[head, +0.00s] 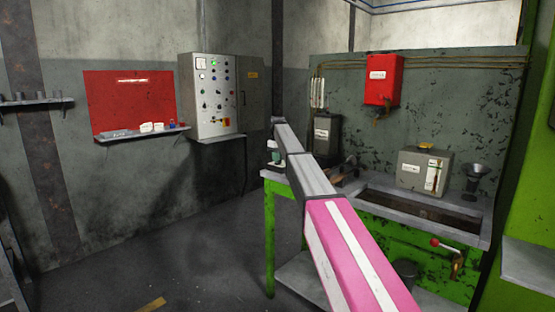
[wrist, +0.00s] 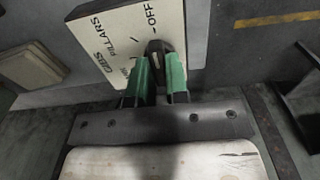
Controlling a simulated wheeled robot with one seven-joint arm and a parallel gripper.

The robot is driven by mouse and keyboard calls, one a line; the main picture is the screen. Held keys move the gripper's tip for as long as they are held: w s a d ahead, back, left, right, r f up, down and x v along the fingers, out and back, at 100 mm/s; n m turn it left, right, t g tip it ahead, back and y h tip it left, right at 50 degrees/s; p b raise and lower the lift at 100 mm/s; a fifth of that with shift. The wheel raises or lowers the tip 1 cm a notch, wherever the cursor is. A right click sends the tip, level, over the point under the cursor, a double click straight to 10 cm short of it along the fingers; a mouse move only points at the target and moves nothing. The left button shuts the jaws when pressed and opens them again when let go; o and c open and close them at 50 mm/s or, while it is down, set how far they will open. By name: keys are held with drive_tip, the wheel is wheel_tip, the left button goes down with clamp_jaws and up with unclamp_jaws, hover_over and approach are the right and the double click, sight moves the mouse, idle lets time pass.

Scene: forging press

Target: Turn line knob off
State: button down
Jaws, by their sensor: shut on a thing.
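A dark knob (wrist: 155,50) sits on a cream label plate (wrist: 118,38) in the wrist view. The plate carries the words OFF and PILLARS, with smaller lettering partly hidden by my gripper. My gripper (wrist: 159,76) has green fingers, one on each side of the knob, and is shut on it. The knob's long side runs roughly up the picture, towards the OFF side; its exact setting is hard to tell. In the head view my gripper (head: 275,157) is small at the far end of my arm, and the knob is not distinguishable there.
A grey control cabinet (head: 212,95) with several buttons hangs on the back wall beside a red board (head: 130,103). A green workbench (head: 420,265) with a grey box (head: 424,170) and a red-handled valve (head: 447,246) stands at right. Floor at left is open.

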idle(0.3)
drive_tip(key=c, duration=1.1)
unclamp_jaws()
drive_tip(key=shift+r, duration=0.15)
wheel_tip(320, 180, up, 11)
drive_tip(key=shift+f, duration=0.2)
